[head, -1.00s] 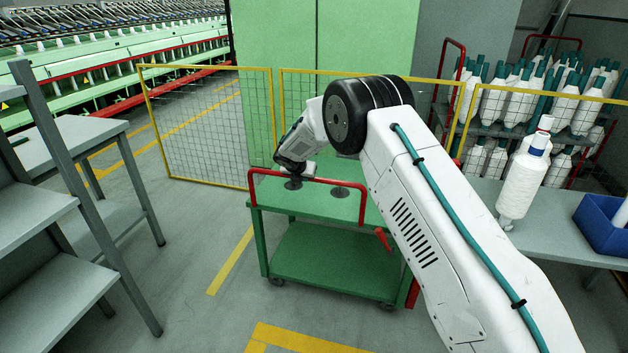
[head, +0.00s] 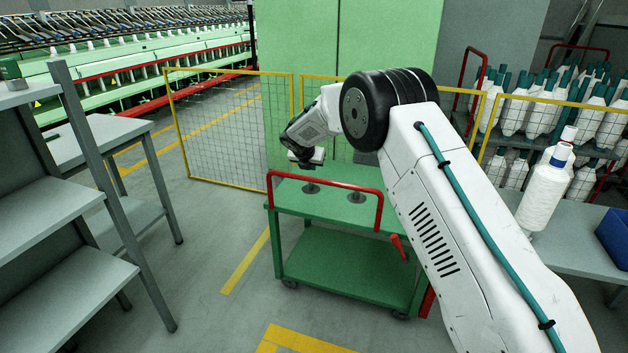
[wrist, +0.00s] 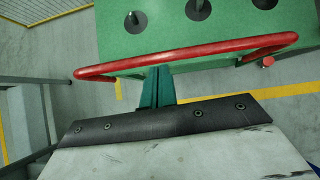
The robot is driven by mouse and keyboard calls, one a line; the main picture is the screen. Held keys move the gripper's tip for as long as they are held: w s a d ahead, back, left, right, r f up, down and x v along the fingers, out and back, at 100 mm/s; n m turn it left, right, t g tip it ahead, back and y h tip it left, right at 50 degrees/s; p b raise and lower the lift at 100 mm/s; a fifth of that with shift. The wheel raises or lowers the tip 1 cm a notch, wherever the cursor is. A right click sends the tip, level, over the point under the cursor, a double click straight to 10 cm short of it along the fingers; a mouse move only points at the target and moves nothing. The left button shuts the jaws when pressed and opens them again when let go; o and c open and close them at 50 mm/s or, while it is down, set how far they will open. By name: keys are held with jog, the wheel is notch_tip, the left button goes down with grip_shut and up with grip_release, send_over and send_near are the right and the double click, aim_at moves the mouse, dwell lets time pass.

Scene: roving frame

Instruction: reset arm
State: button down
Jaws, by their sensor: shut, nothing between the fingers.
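My gripper (head: 304,160) hangs at the end of my white arm, in front of the green cabinet and above the far left part of the green cart (head: 345,283). It is clear of the cart top. In the wrist view my gripper's teal fingers (wrist: 157,88) lie close together beyond a dark bolted plate, shut and empty. The cart's red rail (wrist: 190,55) crosses that view just past the fingers. In the head view the fingertips are small and dark, and my arm hides part of the cart's right side.
A grey shelf rack (head: 60,215) stands at the left. A yellow-framed mesh fence (head: 232,125) is behind the cart. At the right, a white yarn bobbin (head: 541,197) and a blue bin (head: 614,238) stand on a grey table. Floor between rack and cart is free.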

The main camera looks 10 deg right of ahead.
jog(key=s+d+r+m+g+y, duration=0.1)
jog(key=s+d+r+m, duration=0.3)
jog(key=s+m, duration=0.6)
jog(key=s+d+r+m+g+y, duration=0.1)
jog(key=s+d+r+m, duration=0.3)
jog(key=s, duration=3)
jog(key=s+d+r+m+g+y, duration=0.1)
jog(key=s+d+r+m+g, duration=0.2)
jog(key=s+r+m, duration=0.9)
jog(key=shift+s+d+r+m+g, duration=0.4)
jog(key=shift+s+m, duration=2)
jog(key=shift+s, duration=2.65)
jog(key=shift+d+f, duration=0.1)
jog(key=shift+f, duration=0.1)
